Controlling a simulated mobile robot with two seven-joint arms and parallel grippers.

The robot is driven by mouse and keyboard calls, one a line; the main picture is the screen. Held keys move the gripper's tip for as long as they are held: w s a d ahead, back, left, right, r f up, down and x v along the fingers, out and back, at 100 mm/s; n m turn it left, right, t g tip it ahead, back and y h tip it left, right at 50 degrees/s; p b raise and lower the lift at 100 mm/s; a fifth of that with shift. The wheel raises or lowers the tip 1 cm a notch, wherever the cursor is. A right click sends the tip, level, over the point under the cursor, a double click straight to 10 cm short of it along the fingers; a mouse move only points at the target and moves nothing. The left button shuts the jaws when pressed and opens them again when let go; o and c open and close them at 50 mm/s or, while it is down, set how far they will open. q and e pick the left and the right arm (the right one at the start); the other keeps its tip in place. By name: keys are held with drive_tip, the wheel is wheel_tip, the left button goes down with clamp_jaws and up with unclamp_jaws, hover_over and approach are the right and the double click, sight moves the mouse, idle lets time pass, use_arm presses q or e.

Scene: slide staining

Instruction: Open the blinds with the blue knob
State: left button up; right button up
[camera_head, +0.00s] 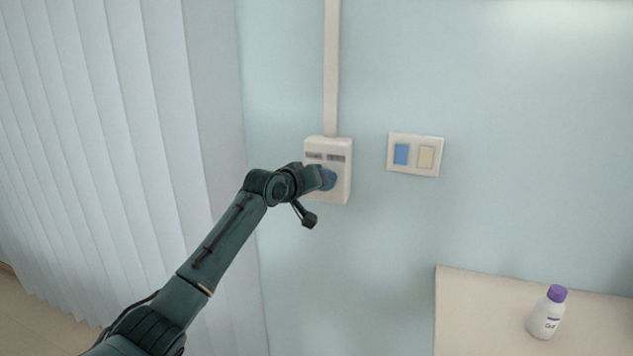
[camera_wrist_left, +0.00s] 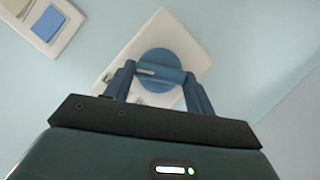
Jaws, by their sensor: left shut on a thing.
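The blue knob (camera_head: 329,179) sits on a white control box (camera_head: 340,194) fixed to the wall. My left gripper (camera_head: 318,181) is at the box and partly covers the knob in the head view. In the left wrist view, the round blue knob (camera_wrist_left: 158,62) lies between the two fingers of my left gripper (camera_wrist_left: 158,80), which is shut on it. The knob's bar is tilted slightly in that view. The vertical blinds (camera_head: 110,140) hang at the left, with their slats spread across and looking closed. My right gripper is not in view.
A wall plate (camera_head: 414,155) with a blue and a cream switch is right of the box. A white conduit (camera_head: 331,70) runs up from the box. A white bottle with a purple cap (camera_head: 547,313) stands on a pale table (camera_head: 480,295) at the lower right.

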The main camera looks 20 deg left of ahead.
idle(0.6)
use_arm(q)
drive_tip(key=o, duration=1)
drive_tip(key=b+v, duration=0.2)
drive_tip(key=v, duration=1.1)
drive_tip(key=shift+s+r, duration=0.1)
